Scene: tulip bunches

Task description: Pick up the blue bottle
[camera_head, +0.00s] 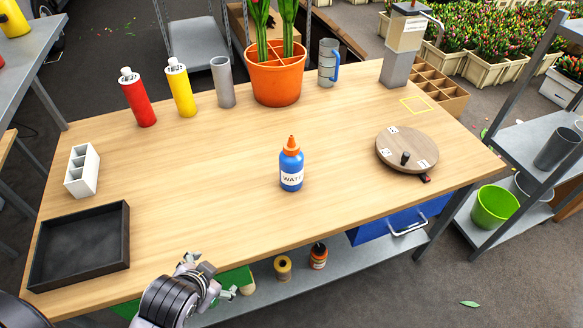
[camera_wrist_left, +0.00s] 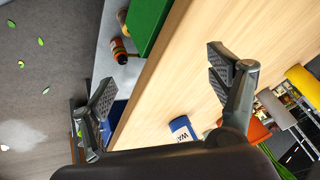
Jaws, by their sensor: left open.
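The blue bottle (camera_head: 291,172) stands upright on the wooden table (camera_head: 225,225), near its middle. It has an orange nozzle cap and a white label. In the left wrist view the bottle (camera_wrist_left: 180,124) shows low between the finger bases, its lower part hidden by my gripper. My left gripper (camera_head: 208,276) is at the table's front edge, to the left of and nearer than the bottle. It is open and empty, its fingers well apart in the left wrist view (camera_wrist_left: 162,80). My right gripper is in neither view.
A black tray (camera_head: 80,246) and white divided holder (camera_head: 82,171) are on the left. Red (camera_head: 137,97) and yellow (camera_head: 181,88) bottles, a grey cup (camera_head: 223,82) and an orange pot (camera_head: 276,76) line the back. A round turntable (camera_head: 407,149) is right. The table around the blue bottle is clear.

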